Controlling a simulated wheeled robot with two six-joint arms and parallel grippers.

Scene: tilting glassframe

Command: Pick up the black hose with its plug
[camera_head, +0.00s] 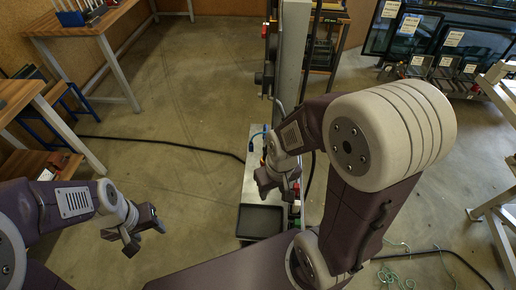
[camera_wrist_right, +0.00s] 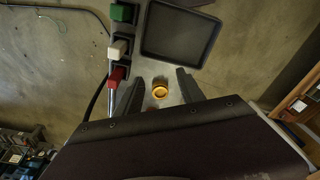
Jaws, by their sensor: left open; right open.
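A black hose (camera_head: 165,142) runs over the floor from the left to the grey machine base. A black line also lies on the floor at the right (camera_head: 430,253); I cannot tell whether it is the same hose. In the right wrist view a dark hose (camera_wrist_right: 96,100) curves beside the red block. I cannot make out a plug. My right gripper (camera_head: 277,192) is open over the machine base; its fingers (camera_wrist_right: 158,85) stand either side of a brass-coloured ring (camera_wrist_right: 160,91), apparently with nothing between them. My left gripper (camera_head: 143,236) is open and empty over bare floor.
A black tray (camera_head: 260,222) sits at the near end of the machine base. Green (camera_wrist_right: 122,13), white (camera_wrist_right: 118,49) and red (camera_wrist_right: 117,74) blocks line its side. A tall grey post (camera_head: 291,60) rises behind.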

